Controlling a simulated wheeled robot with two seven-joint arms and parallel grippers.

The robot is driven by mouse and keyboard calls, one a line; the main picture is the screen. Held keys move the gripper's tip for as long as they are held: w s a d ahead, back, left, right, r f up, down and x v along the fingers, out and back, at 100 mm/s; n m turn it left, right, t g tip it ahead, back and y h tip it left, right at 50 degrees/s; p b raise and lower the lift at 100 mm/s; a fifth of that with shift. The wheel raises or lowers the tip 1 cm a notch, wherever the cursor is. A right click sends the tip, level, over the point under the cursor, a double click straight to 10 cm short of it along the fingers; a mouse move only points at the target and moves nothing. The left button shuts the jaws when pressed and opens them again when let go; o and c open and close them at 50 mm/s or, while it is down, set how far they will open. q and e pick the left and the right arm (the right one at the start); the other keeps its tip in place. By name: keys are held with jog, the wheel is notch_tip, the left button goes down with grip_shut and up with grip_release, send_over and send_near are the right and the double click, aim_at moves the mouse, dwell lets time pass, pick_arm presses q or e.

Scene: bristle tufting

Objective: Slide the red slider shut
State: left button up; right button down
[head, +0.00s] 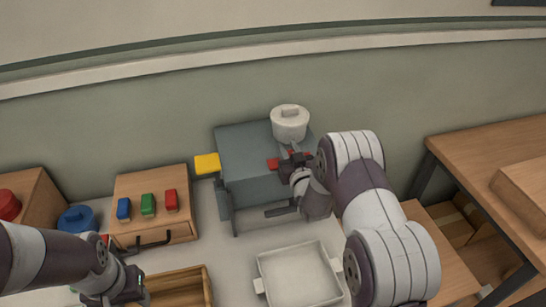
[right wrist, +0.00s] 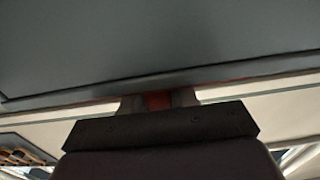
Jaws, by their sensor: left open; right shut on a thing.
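The red slider (head: 273,164) is on top of the grey box (head: 250,150); red shows on both sides of my right gripper's fingers. My right gripper (head: 287,158) reaches in from the right and is shut on it. In the right wrist view, a strip of the red slider (right wrist: 158,100) shows between the two fingers (right wrist: 159,103), close under a dark grey surface. The fingers hide part of it, so I cannot tell how far it is slid. My left gripper (head: 128,289) is open at the lower left, apart from the grey box.
A white lidded pot (head: 289,123) stands on the grey box behind my right gripper. A yellow block (head: 207,164) sticks out at its left. A wooden box (head: 154,220) with blue, green and red blocks stands left. A white tray (head: 300,274) lies in front.

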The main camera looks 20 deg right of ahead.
jog(key=c, duration=1.1)
grip_release()
jog(key=shift+d, duration=0.1)
jog(key=shift+o, duration=0.7)
jog(key=shift+d, duration=0.15)
jog(key=shift+s, duration=0.3)
jog(key=s+b, duration=0.2)
jog(key=s, duration=1)
jog(key=shift+b, duration=0.3)
